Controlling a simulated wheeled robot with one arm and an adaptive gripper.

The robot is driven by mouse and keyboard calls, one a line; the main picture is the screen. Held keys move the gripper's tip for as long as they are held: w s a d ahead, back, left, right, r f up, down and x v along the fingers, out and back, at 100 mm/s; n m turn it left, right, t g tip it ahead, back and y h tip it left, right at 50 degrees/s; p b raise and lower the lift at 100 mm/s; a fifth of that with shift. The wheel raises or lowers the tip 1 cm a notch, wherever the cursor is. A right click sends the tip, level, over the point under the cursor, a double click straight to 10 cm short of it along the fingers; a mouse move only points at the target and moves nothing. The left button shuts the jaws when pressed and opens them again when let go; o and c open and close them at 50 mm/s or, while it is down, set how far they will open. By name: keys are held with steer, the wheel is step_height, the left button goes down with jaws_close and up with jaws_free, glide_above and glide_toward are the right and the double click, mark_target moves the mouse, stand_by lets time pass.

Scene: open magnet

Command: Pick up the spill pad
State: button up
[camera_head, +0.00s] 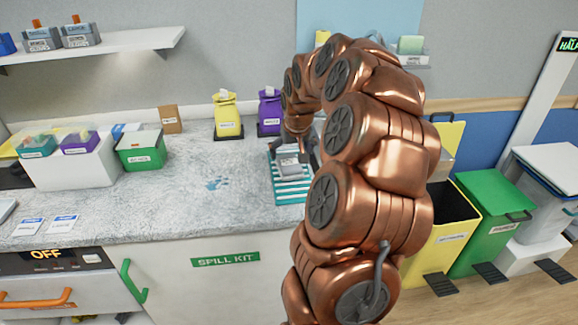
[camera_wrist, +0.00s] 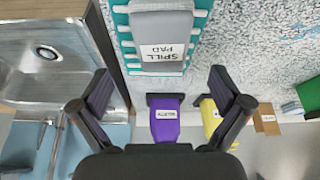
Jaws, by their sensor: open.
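The spill pad (camera_wrist: 162,50) is a grey block with a white label reading "SPILL PAD", seen in the wrist view at the top middle. It lies on a teal and white striped rack (camera_wrist: 127,45). In the head view the spill pad (camera_head: 288,167) sits on the striped rack (camera_head: 291,196) on the counter, partly hidden by my arm. My gripper (camera_wrist: 160,85) is open and empty, its two fingers apart on either side of the pad's line in the wrist view. In the head view my gripper (camera_head: 303,150) hangs over the rack's far end. Contact with the pad cannot be seen.
A purple bottle (camera_wrist: 164,120) and a yellow bottle (camera_wrist: 211,118) stand close behind the rack. A sink (camera_wrist: 45,55) lies beside it. A green box (camera_head: 141,152) stands left on the counter (camera_head: 180,200), whose middle is mostly clear. Bins (camera_head: 490,225) stand on the floor at right.

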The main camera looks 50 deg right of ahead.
mark_target(289, 162)
steer(key=shift+a+p+x, duration=0.1)
steer(key=shift+p+x, duration=0.45)
steer(key=shift+x, duration=0.75)
steer(key=shift+a+p+x, duration=0.15)
steer(key=shift+p+x, duration=0.35)
steer(key=shift+x, duration=0.8)
steer(key=shift+s+f, duration=0.1)
steer(key=shift+f, duration=0.05)
steer(key=shift+f+b, duration=0.25)
steer(key=shift+b, duration=0.3)
steer(key=c, duration=1.2)
steer(key=shift+r+p, duration=0.2)
steer(key=shift+p, duration=0.1)
